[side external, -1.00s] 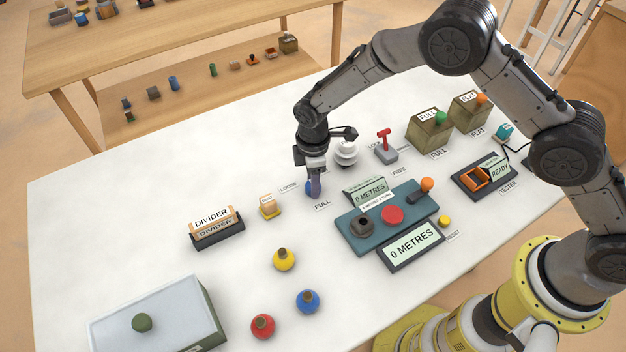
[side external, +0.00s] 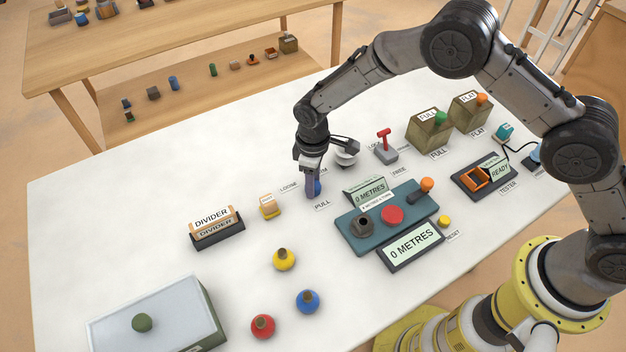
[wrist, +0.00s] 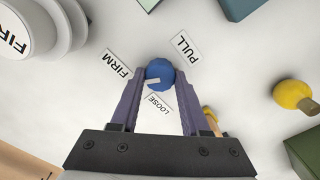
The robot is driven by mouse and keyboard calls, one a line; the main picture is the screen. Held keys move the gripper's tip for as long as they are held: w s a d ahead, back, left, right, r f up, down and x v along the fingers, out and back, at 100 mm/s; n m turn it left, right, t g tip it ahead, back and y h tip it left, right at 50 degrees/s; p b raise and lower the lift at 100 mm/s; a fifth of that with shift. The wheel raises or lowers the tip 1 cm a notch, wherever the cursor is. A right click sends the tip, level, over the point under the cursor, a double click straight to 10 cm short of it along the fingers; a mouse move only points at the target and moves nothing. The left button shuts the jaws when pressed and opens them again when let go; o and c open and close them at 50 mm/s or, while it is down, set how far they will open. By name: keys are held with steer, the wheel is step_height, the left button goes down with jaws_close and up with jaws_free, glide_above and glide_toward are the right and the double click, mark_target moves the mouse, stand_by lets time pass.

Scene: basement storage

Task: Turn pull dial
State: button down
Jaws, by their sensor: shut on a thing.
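The pull dial (wrist: 160,72) is a small blue knob on the white table. In the wrist view a pale pointer mark on it points left, between the FIRM label (wrist: 117,66) and the LOOSE label (wrist: 159,105); the PULL label (wrist: 185,46) is at its upper right. My gripper (side external: 314,192) is lowered over the dial, with its purple fingers (wrist: 158,80) on either side of it and shut on it. In the side view the fingers mostly hide the dial (side external: 318,187).
A pale stacked round piece (side external: 345,158) stands close behind my gripper. The teal panel (side external: 385,225) with a red button is to the right. A small orange-topped block (side external: 269,207) and the DIVIDER holder (side external: 217,232) are to the left. The front left tabletop is partly clear.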

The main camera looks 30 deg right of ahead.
steer(key=shift+c, duration=1.9)
jaws_free()
step_height(320, 180, up, 14)
